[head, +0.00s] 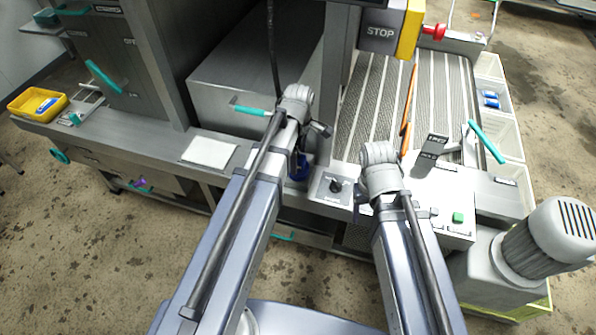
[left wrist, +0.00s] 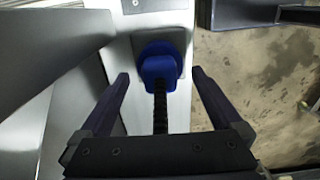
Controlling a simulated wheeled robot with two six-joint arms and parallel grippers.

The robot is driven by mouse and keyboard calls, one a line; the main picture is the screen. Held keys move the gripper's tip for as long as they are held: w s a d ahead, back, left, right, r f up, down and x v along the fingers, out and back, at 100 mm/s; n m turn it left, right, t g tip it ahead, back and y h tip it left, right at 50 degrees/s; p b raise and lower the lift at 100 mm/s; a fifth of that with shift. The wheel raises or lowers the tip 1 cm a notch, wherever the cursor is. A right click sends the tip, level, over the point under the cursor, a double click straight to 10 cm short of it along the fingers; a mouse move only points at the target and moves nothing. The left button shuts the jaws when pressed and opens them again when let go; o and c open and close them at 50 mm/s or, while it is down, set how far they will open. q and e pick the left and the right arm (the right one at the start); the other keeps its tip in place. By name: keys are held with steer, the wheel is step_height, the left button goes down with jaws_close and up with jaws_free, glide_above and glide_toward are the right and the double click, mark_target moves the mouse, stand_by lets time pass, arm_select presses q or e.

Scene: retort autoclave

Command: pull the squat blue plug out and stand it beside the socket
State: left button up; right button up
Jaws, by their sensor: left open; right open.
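The squat blue plug (left wrist: 160,66) sits on a pale ledge in the left wrist view, with a black ribbed cable coming off it towards my gripper. A bit of the plug also shows in the head view (head: 299,171), mostly behind my left arm. The socket under it is hidden. My left gripper (left wrist: 160,74) is open, with one finger on either side of the plug and visible gaps to both. My right gripper (head: 359,200) is mostly hidden by its own wrist in the head view, over the ledge right of the plug.
A small panel with a black knob (head: 337,186) lies between my arms. A white label plate (head: 208,152) lies on the ledge to the left. A conveyor (head: 437,100), a teal lever (head: 486,142) and a green button (head: 457,217) are on the right. A yellow tray (head: 30,104) stands far left.

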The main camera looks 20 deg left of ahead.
mark_target(299, 158)
arm_select(q)
step_height(299, 158, down, 4)
steer(key=b, duration=0.3)
stand_by(0.8)
jaws_close()
stand_by(0.7)
steer(key=shift+r, duration=0.15)
steer(key=shift+r+p, duration=2.9)
steer(key=shift+p, duration=0.2)
